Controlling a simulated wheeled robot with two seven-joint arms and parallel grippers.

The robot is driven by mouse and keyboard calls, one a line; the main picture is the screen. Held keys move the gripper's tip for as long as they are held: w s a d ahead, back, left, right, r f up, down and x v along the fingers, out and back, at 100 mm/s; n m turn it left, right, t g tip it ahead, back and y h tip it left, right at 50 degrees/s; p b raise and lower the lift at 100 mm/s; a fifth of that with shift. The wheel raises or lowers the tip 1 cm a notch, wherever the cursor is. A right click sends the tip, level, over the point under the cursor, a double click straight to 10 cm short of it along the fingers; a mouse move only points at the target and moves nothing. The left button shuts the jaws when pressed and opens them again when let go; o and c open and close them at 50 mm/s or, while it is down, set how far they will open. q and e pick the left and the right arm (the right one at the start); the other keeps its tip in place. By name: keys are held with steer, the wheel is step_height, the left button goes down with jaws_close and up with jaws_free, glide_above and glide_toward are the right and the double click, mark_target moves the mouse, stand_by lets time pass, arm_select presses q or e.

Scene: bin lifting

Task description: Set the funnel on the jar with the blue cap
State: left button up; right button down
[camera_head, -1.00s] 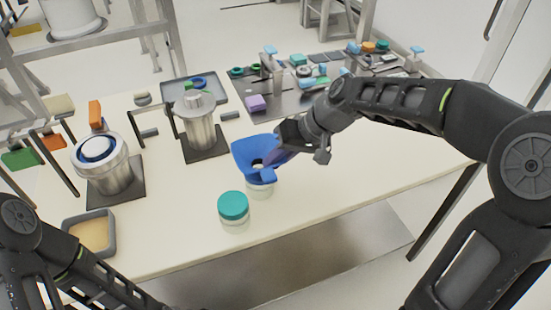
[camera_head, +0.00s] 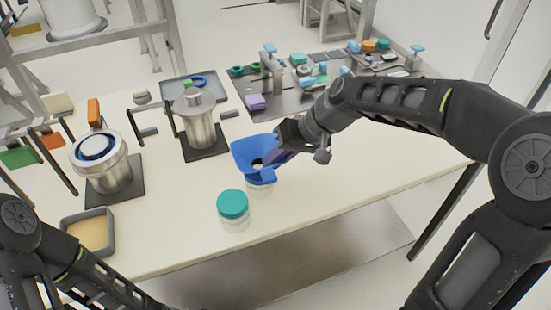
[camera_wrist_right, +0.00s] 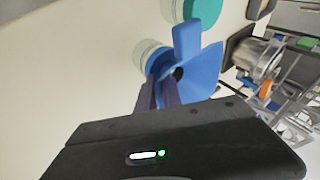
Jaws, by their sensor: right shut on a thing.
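The blue funnel (camera_head: 252,152) is tilted, its wide mouth showing a dark hole, over a clear jar (camera_head: 262,190). My right gripper (camera_head: 283,152) is shut on the funnel's right side. In the right wrist view the funnel (camera_wrist_right: 203,72) is in front of the fingers (camera_wrist_right: 160,95), and the clear jar (camera_wrist_right: 145,52) is beside it. Blue shows at that jar's top, but the funnel hides much of it. I cannot tell whether funnel and jar touch. My left arm shows at the lower left; its gripper is out of frame.
A jar with a teal cap (camera_head: 233,205) stands just in front of the clear jar. Two metal vessels (camera_head: 103,165) (camera_head: 197,122) stand on dark pads at the left. A grey tray (camera_head: 88,222) is near the front left. The table (camera_head: 350,165) is clear at the right.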

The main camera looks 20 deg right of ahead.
stand_by(0.4)
steer(key=c, duration=0.9)
jaws_free()
steer(key=shift+c, duration=0.2)
steer(key=shift+r+p, duration=2.3)
steer(key=shift+r, duration=0.95)
